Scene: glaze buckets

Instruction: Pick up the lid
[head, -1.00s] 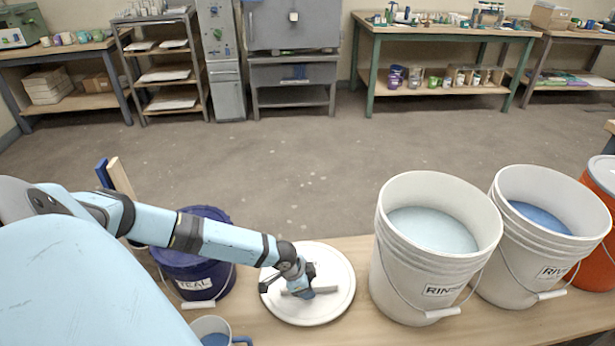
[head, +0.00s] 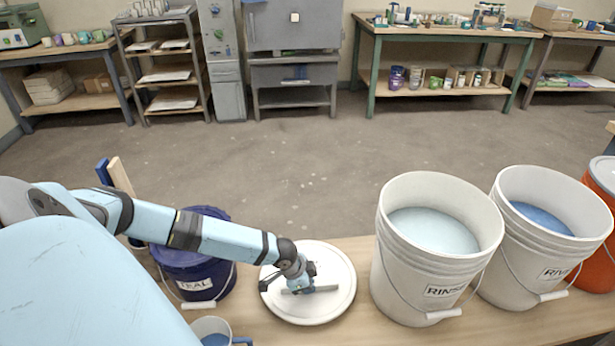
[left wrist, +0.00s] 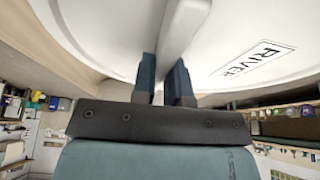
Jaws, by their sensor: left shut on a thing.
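The white round lid (head: 338,262) lies flat at the table's front, between the dark blue TEAL bucket and the RINSE bucket. My left gripper (head: 300,287) is over the lid, shut on this handle. In the left wrist view the two fingers (left wrist: 164,78) are on either side of the handle (left wrist: 184,25), and the lid (left wrist: 110,30) carries a RIVER label (left wrist: 254,60). I cannot tell whether the lid is clear of the table. My right gripper is not in view.
The white RINSE bucket (head: 388,260) holds pale liquid, right of the lid. Beyond it stand a white bucket of blue liquid (head: 508,265) and an orange bucket (head: 598,268). The TEAL bucket (head: 205,276) and a mug (head: 210,328) are at left on the wooden table (head: 385,328).

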